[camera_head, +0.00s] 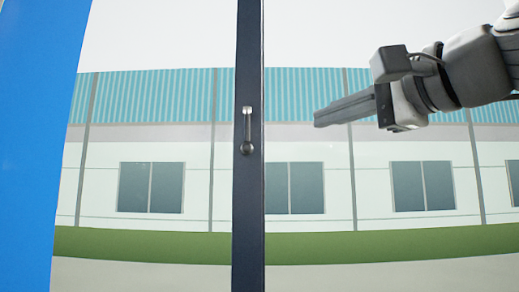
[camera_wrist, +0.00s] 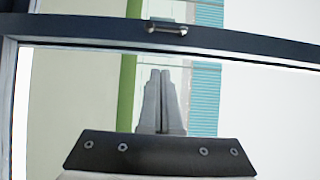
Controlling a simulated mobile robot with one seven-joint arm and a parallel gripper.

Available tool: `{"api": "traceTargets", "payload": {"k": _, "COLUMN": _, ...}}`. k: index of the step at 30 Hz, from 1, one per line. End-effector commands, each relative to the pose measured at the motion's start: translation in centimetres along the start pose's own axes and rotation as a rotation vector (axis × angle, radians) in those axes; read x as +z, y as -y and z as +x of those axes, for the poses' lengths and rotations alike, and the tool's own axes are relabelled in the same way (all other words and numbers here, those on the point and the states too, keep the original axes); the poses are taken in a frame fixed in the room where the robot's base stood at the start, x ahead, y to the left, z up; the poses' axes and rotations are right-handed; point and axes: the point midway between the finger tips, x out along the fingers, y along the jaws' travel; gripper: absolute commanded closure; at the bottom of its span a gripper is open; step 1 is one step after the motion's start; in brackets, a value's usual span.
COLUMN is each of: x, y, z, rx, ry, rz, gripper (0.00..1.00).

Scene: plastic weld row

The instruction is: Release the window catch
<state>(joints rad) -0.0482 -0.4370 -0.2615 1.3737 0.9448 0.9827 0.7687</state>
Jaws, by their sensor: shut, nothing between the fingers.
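The window catch (camera_head: 248,130) is a small silver handle on a dark vertical frame bar (camera_head: 248,220). It hangs straight down, with its round knob at the lower end. In the wrist view the catch (camera_wrist: 166,27) shows at the top, on the dark bar (camera_wrist: 90,28), which runs across the picture there. My gripper (camera_head: 318,119) is right of the catch in the head view, apart from it, pointing left. In the wrist view my gripper's fingers (camera_wrist: 160,75) are together and empty, below the bar in the picture.
Glass panes lie on both sides of the bar. Through them I see a building with teal cladding (camera_head: 150,97), dark windows (camera_head: 151,187) and a grass strip (camera_head: 140,245). A blue surface (camera_head: 35,130) fills the left edge. No loose objects show near my gripper.

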Motion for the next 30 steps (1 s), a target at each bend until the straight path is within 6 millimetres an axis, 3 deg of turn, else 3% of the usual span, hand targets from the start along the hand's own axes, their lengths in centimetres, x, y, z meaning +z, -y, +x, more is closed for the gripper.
{"api": "traceTargets", "payload": {"k": 14, "x": -0.1, "y": 0.1, "z": 9.5, "rx": 0.003, "ry": 0.000, "rz": 0.001, "gripper": 1.00}}
{"api": "traceTargets", "payload": {"k": 21, "x": 2.3, "y": 0.1, "z": 11.5, "rx": 0.001, "ry": -0.001, "rz": 0.000, "gripper": 1.00}}
{"api": "traceTargets", "payload": {"k": 30, "x": 2.8, "y": -0.1, "z": 12.1, "rx": 0.001, "ry": -0.002, "rz": -0.001, "gripper": 1.00}}
